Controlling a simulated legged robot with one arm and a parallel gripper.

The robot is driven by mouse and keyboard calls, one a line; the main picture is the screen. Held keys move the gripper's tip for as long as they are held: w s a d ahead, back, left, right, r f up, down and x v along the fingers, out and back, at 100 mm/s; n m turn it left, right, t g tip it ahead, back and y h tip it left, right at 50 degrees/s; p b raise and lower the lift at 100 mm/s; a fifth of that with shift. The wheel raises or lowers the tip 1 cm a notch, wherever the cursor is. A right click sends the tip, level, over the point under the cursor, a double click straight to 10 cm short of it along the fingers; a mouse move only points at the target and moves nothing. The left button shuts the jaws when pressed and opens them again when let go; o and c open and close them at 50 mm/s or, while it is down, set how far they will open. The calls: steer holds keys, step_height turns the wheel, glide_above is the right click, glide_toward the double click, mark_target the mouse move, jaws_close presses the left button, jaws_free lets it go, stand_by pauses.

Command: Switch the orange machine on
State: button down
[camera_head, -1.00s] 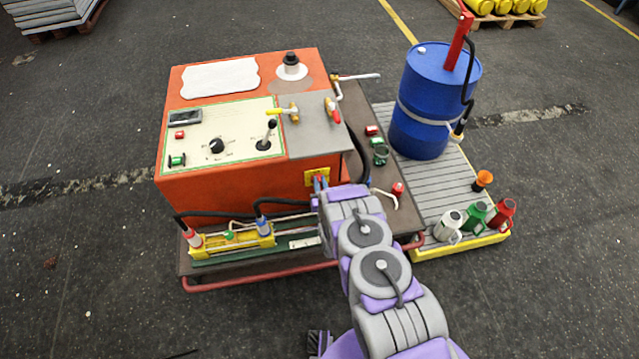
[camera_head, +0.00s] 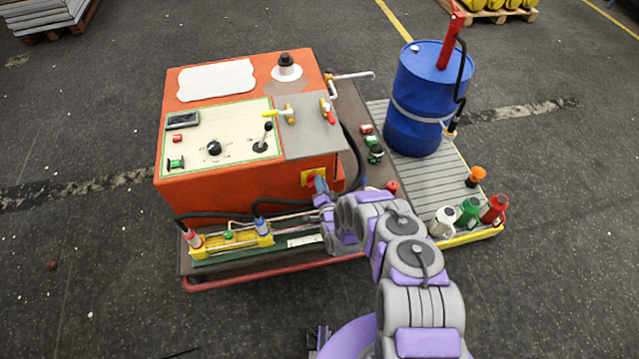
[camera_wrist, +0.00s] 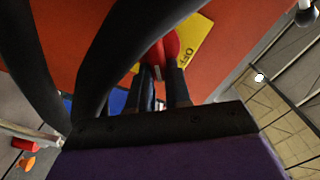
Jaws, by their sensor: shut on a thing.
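The orange machine (camera_head: 235,184) stands on a cart at the left-centre of the head view. A yellow plate (camera_head: 308,178) with a red switch handle is on its front face, low at the right corner. In the wrist view, the plate (camera_wrist: 192,48) carries partly visible lettering that looks like "OFF", and the red handle (camera_wrist: 170,47) stands in front of it. My gripper (camera_wrist: 161,80) is shut on the red handle, with its dark fingers on either side. In the head view, my gripper (camera_head: 320,187) covers part of the switch, and its setting cannot be read.
Dark hoses cross close to my gripper in the wrist view. A cylinder assembly (camera_head: 228,238) lies on the cart below the machine's front. A blue drum (camera_head: 425,100) and several cans stand on a grey platform at the right. The floor at front left is clear.

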steer(key=shift+d+f+m+b, duration=0.1)
steer(key=shift+f+m+b, duration=0.25)
steer(key=shift+m, duration=0.8)
steer(key=shift+d+f+m+b, duration=0.2)
steer(key=shift+m+b, duration=0.3)
steer(key=shift+m, duration=0.7)
steer(key=shift+d+f+m+b, duration=0.1)
steer(key=shift+f+m+b, duration=0.25)
steer(key=shift+m, duration=0.8)
steer(key=c, duration=1.1)
jaws_free()
steer(key=shift+w, duration=0.1)
steer(key=shift+o, duration=0.2)
steer(key=shift+a, duration=0.1)
